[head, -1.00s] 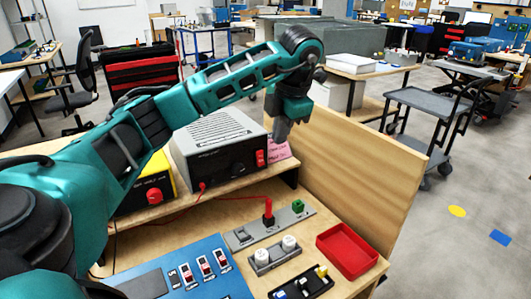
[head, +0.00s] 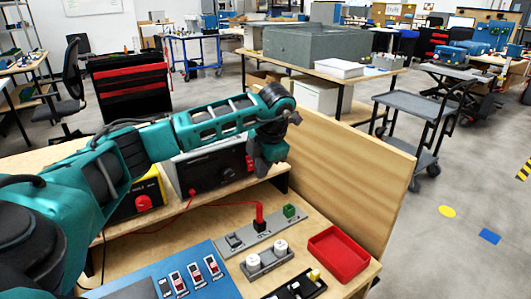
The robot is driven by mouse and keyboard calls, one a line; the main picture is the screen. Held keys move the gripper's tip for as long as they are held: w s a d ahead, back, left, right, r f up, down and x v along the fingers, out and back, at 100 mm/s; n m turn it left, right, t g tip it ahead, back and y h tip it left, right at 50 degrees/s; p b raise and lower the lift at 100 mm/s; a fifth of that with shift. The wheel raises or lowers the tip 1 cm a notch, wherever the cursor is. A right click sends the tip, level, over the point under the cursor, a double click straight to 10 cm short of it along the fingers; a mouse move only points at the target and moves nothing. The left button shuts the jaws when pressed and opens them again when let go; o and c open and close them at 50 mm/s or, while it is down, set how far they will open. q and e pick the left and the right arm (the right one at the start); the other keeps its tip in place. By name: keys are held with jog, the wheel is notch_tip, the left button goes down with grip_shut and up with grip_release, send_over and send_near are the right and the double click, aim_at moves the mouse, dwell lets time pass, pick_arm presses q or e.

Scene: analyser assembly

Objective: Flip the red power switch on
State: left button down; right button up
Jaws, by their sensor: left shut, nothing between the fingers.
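The grey power supply box (head: 212,170) with a dark front stands on the raised shelf of the workbench, partly hidden by my left arm. A small part of its red power switch (head: 249,162) shows at the right end of the dark front. Its position, on or off, cannot be told. My left gripper (head: 262,170) points down, just right of the switch in the picture, and covers part of it. The gripper is shut and empty. Whether it touches the switch cannot be told. My right gripper is not in view.
A wooden side panel (head: 340,165) rises right of the box. A yellow box with a red knob (head: 143,202) stands to the left. In front are a red tray (head: 338,254), a grey strip with a red plug (head: 259,214), and a blue panel (head: 225,284) with rocker switches.

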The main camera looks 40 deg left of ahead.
aim_at(253, 163)
pick_arm(q)
jog(key=shift+w+a+f, duration=0.15)
jog(key=shift+w+a, duration=0.1)
jog(key=shift+a, duration=0.65)
jog(key=shift+w+a+f, duration=0.1)
jog(key=shift+w+a, duration=0.15)
jog(key=shift+a, duration=0.65)
jog(key=shift+w+a+f+p, duration=0.1)
jog(key=shift+a+f+p, duration=0.1)
jog(key=shift+a+p, duration=0.1)
jog(key=shift+d, duration=0.1)
jog(key=shift+d+f+p, duration=0.1)
jog(key=shift+f+p, duration=0.2)
jog(key=shift+p, duration=0.2)
